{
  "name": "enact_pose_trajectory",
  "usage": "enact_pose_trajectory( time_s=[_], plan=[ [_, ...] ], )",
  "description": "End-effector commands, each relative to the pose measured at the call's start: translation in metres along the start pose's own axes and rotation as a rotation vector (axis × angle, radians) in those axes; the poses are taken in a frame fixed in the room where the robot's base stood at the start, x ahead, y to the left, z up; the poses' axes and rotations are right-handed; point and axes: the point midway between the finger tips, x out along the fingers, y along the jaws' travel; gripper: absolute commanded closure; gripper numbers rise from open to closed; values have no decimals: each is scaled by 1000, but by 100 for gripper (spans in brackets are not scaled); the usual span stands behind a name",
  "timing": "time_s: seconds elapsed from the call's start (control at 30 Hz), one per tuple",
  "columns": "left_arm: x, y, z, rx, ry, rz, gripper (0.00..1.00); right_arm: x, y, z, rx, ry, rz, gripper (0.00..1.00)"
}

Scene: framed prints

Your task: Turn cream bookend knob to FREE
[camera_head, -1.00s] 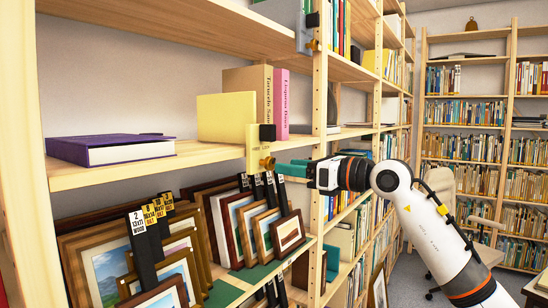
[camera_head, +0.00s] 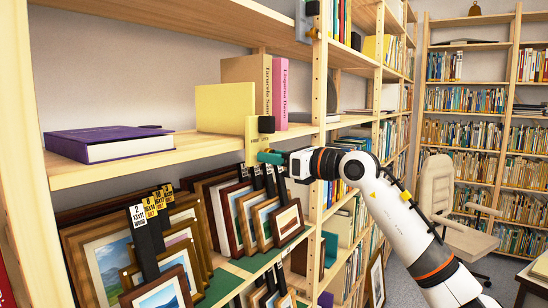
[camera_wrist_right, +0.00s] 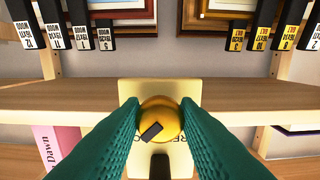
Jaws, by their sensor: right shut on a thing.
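The cream bookend's front plate (camera_head: 252,148) hangs over the shelf's front edge, below a pale yellow upright panel (camera_head: 224,108). A black block (camera_head: 266,124) sits at the plate's top right. In the right wrist view, the round gold knob (camera_wrist_right: 168,110) is between the teal fingers of my right gripper (camera_wrist_right: 160,120), which is shut on it. A dark bar on the knob slants toward the lower left. Lettering on the plate (camera_wrist_right: 160,88) is partly covered by the fingers. In the head view my right gripper (camera_head: 270,157) reaches the plate from the right. My left gripper is not in view.
A purple book (camera_head: 105,145) lies left on the same shelf. Tan (camera_head: 245,75) and pink (camera_head: 280,92) books stand behind the bookend. Framed prints (camera_head: 235,215) with black label tags fill the shelf below. A shelf post (camera_head: 318,120) stands right of the bookend.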

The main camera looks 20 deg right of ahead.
Motion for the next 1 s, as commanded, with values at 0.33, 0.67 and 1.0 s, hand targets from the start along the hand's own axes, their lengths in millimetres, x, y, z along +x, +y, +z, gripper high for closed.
enact_pose_trajectory(
  time_s=[0.33, 0.67, 1.0],
  plan=[
    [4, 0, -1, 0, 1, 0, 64, 0, 0, 1, -64, 1, 0, 94],
    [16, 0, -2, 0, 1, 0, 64, 0, 1, 1, -309, 1, 2, 94],
    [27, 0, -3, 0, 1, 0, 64, 0, 1, 1, -632, 1, 1, 94]
  ],
)
